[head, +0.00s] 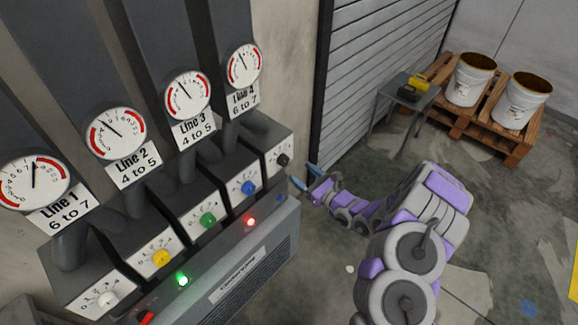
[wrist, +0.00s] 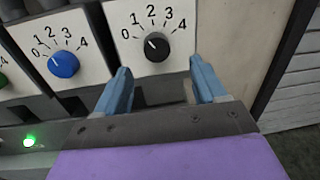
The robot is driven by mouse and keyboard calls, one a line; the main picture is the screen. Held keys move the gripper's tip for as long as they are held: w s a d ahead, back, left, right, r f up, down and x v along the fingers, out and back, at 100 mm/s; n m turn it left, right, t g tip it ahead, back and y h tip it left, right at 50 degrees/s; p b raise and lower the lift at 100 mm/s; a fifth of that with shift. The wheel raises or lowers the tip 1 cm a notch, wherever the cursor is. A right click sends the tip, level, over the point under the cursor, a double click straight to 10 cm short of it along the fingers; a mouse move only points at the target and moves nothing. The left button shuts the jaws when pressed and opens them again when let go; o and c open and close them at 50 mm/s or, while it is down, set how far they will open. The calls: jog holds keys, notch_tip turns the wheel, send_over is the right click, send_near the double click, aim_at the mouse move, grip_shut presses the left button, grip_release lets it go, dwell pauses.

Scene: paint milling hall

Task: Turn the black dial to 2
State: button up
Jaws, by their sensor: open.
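The black dial (wrist: 157,47) sits on a white plate marked 0 to 4 in the wrist view. Its white mark points up and left, roughly between 0 and 1. In the head view the black dial (head: 283,159) is the farthest in the row, under the Line 4 gauge (head: 244,65). My gripper (head: 305,176) is open and empty, just to the right of the dial in the head view. In the wrist view its blue fingers (wrist: 160,66) are spread to either side of the dial's lower part.
A blue dial (head: 248,188), a green dial (head: 208,219), a yellow dial (head: 162,257) and a white dial (head: 107,299) share the row. A ledge with lamps (head: 250,222) juts out below. A small table (head: 408,95) and a pallet with buckets (head: 471,80) stand farther back.

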aim_at(284, 164)
jog(key=x, duration=0.5)
jog(key=b+x, duration=0.1)
jog(key=x, duration=0.1)
jog(key=shift+s+a+f, duration=0.1)
jog(key=shift+s+a, duration=0.1)
jog(key=shift+a, duration=0.4)
jog(key=shift+w+d, duration=0.1)
jog(key=shift+d, duration=0.55)
jog(key=shift+c, duration=0.4)
jog(key=shift+a, duration=0.1)
jog(key=c, duration=0.3)
jog(key=shift+a, duration=0.25)
jog(key=c, duration=0.7)
